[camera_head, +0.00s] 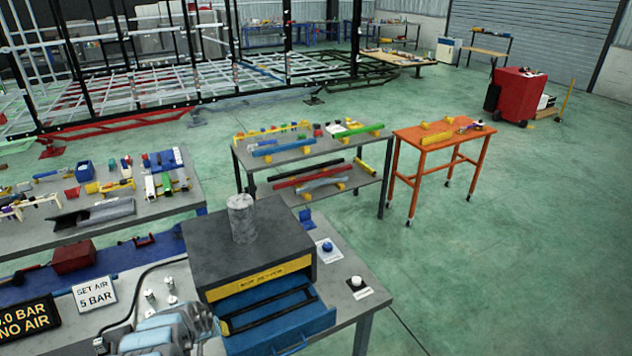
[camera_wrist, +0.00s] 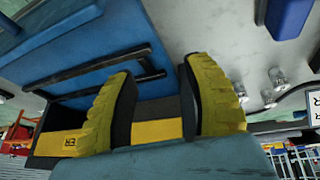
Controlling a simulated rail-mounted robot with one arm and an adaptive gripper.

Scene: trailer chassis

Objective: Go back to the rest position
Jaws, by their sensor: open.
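My gripper (camera_wrist: 158,72) shows in the wrist view with two yellow-and-black fingers held apart and nothing between them. The blue drawer (camera_head: 290,332) is pulled out of a dark cabinet (camera_head: 215,262) with a yellow front strip. The drawer's blue front (camera_wrist: 95,45) and the yellow strip (camera_wrist: 160,133) also show beyond the fingers in the wrist view. I cannot tell the exact gap between fingers and drawer.
A grey cylinder (camera_head: 241,218) stands on the cabinet. Pressure signs (camera_head: 95,293) and small metal fittings (camera_head: 160,292) are on the bench left of it. Buttons (camera_head: 355,283) sit at right.

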